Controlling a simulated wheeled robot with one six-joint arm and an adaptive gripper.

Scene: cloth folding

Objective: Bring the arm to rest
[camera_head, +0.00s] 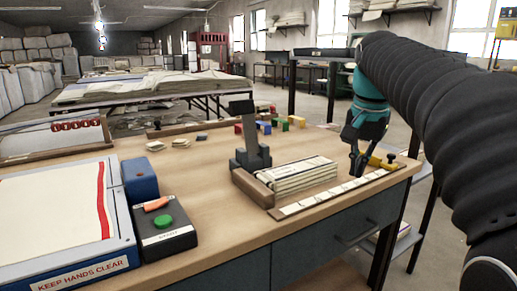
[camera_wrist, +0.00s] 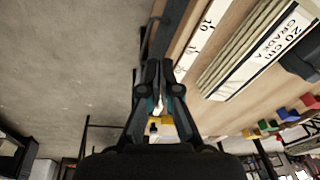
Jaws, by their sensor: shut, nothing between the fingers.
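My arm, in a black ribbed sleeve, reaches in from the right in the head view. My gripper (camera_head: 356,168) hangs at the right end of the workbench (camera_head: 215,190), close to a yellow piece (camera_head: 383,164) by the bench edge. In the wrist view my gripper (camera_wrist: 158,108) has its fingers together, with nothing held between them. The yellow piece (camera_wrist: 167,121) shows just beyond the fingertips; I cannot tell whether they touch it.
A ruler strip (camera_head: 330,193) runs along the bench's front edge beside a stack of folded cloth (camera_head: 300,175). Open floor lies beyond the bench.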

